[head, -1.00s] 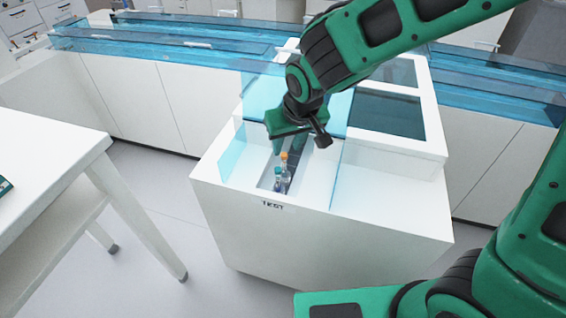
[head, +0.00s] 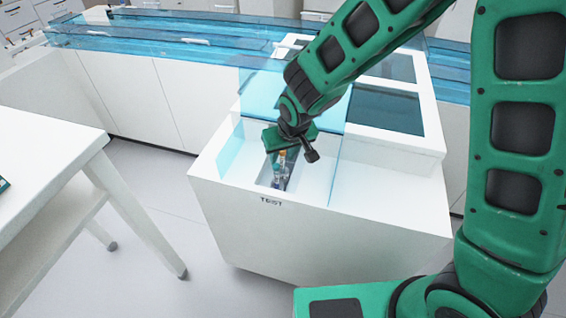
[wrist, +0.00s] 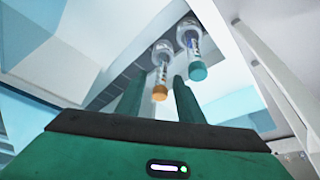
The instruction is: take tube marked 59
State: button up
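Two capped tubes stand in the slot of the white TEST machine (head: 330,235). In the wrist view, one has an orange cap (wrist: 160,92) and the other a teal cap (wrist: 198,71). Their labels are too small to read, so I cannot tell which is marked 59. The tubes also show in the head view (head: 280,172), just below my gripper (head: 285,147). In the wrist view my gripper (wrist: 159,82) is open, its two green fingers apart. The orange-capped tube appears between them, and the teal-capped one lies right of the right finger. Contact is not visible.
Clear blue panels (head: 335,165) stand on both sides of the slot, close to my gripper. A blue-covered track (head: 160,40) runs behind. A white table (head: 50,160) stands at the left, with free floor between it and the machine.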

jog(key=c, duration=0.8)
jog(key=shift+r, duration=0.45)
notch_tip(320, 180, up, 4)
jog(key=shift+f, duration=0.25)
jog(key=s+a+r, duration=0.6)
jog(key=s+a, duration=0.1)
jog(key=a, duration=0.2)
jog(key=shift+s+r, duration=0.2)
jog(key=shift+r, duration=0.1)
